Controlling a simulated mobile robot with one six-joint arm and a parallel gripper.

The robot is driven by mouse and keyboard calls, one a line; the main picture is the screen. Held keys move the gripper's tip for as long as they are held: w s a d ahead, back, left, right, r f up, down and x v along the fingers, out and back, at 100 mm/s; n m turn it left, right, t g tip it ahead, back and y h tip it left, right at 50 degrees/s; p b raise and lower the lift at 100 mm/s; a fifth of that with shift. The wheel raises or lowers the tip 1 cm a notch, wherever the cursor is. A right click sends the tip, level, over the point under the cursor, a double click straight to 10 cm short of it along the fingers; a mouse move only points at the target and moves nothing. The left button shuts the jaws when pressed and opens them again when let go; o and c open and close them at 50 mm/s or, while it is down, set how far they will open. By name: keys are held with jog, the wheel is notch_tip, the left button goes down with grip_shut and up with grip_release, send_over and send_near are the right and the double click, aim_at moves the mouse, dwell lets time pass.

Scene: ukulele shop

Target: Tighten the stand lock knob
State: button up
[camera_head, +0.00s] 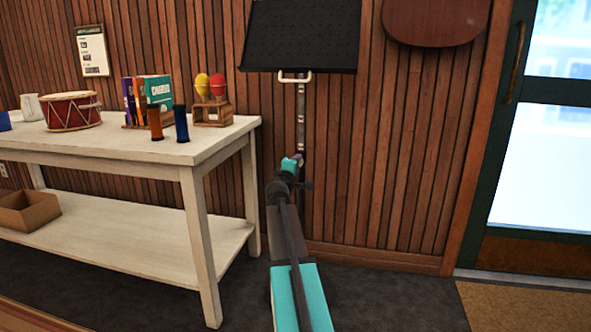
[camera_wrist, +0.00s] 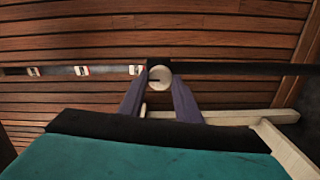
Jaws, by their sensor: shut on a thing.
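The music stand has a black perforated desk (camera_head: 303,35) and a thin upright pole (camera_head: 301,115) with light marks. In the wrist view the pole (camera_wrist: 105,70) runs across the picture. The lock knob (camera_wrist: 160,77) is round and whitish with a dark line on its face, set at a black collar on the pole. My gripper (camera_wrist: 160,92) is shut on the knob, one purple-grey finger on each side. In the head view my gripper (camera_head: 299,160) is at the pole below the desk, and my arm hides the lower pole.
A white table (camera_head: 195,150) stands to the left with a drum (camera_head: 72,110), books (camera_head: 157,92), shakers and maracas on it. A cardboard box (camera_head: 28,208) is on its lower shelf. A glass door (camera_head: 545,130) and a mat (camera_head: 525,305) are at the right. The floor right of my arm is clear.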

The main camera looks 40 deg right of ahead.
jog(key=shift+s+d+r, duration=0.1)
jog(key=shift+s+d, duration=0.1)
jog(key=shift+d, duration=0.05)
jog(key=o, duration=0.9)
jog(key=shift+o, duration=0.8)
jog(key=shift+w+a, duration=0.1)
jog(key=shift+a, duration=0.2)
jog(key=p+v, duration=0.3)
jog(key=v, duration=1)
jog(key=shift+a, duration=0.15)
jog(key=shift+p, duration=0.3)
